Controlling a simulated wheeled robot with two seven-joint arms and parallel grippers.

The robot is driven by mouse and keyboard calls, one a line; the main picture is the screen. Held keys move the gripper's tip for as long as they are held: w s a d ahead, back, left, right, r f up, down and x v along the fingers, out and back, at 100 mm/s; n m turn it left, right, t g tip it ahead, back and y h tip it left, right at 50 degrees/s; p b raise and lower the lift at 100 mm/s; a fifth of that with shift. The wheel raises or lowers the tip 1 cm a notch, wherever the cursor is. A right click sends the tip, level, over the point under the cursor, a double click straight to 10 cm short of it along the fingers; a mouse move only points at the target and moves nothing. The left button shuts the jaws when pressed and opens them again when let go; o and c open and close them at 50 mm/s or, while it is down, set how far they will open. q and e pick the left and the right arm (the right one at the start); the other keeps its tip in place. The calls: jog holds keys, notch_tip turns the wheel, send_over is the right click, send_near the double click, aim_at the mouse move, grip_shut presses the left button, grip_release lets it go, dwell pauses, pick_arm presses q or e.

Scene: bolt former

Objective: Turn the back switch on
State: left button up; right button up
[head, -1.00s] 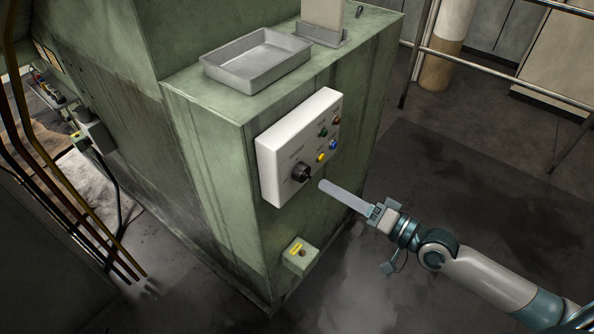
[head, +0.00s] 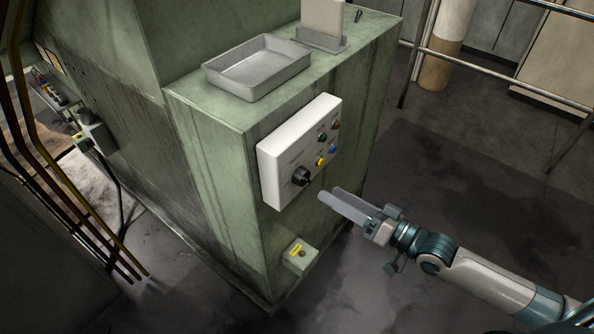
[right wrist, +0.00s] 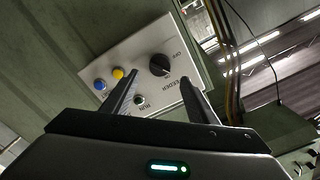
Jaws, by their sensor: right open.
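A white control panel (head: 285,165) is fixed to the side of the green machine. A black rotary knob (head: 300,177) sits near its lower left end. Which switch is the back one, I cannot tell from the pictures. My right gripper (head: 332,197) is open and empty, its two long flat fingers pointing at the panel, just right of and below the knob. In the right wrist view the black knob (right wrist: 159,65) appears between the open fingertips, apart from them. Its pointer setting is too small to read. My left gripper is not in view.
The panel also has yellow (head: 319,162), blue (head: 332,148), green (head: 322,138) and red (head: 336,125) buttons. A small box with a yellow label (head: 299,254) juts out below. A grey tray (head: 258,67) lies on top of the machine. Floor at right is clear; rails stand behind.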

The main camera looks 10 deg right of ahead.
aim_at(308, 181)
jog(key=shift+w+a, duration=0.1)
jog(key=shift+w, duration=0.05)
jog(key=b+x, duration=0.1)
jog(key=x, duration=0.7)
jog(key=shift+w+a, duration=0.2)
jog(key=shift+w, duration=0.05)
jog(key=n+b, duration=0.1)
jog(key=n, duration=0.1)
jog(key=n+b, duration=0.1)
jog(key=n, duration=0.2)
jog(key=shift+s+d, duration=0.2)
jog(key=shift+n, duration=1.3)
jog(key=shift+c, duration=0.3)
